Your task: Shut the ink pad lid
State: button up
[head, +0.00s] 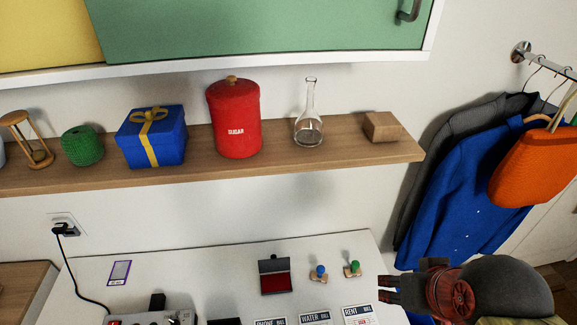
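The ink pad (276,284) sits on the white desk in the head view, with its red pad face showing. Its dark lid (274,265) stands raised at the back edge, so the ink pad is open. My gripper (381,288) is to the right of the ink pad, near the desk's right edge, and points left. Its two dark fingers look apart with nothing between them. It does not touch the ink pad.
A blue-knobbed stamp (320,272) and a green-knobbed stamp (353,268) stand between the ink pad and my gripper. Bills (358,315) lie in front. A wooden shelf (200,178) with several items hangs above. Clothes (455,190) hang at right.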

aim_at(273, 264)
jog(key=k+j, duration=0.15)
jog(key=k, duration=0.2)
jog(key=k+j, duration=0.15)
jog(key=k, duration=0.2)
jog(key=k+j, duration=0.1)
jog(key=j, duration=0.25)
jog(key=k+j, duration=0.1)
jog(key=j, duration=0.25)
jog(key=k+j, duration=0.1)
jog(key=j, duration=0.25)
jog(key=i+j, duration=0.55)
jog(key=j, duration=0.3)
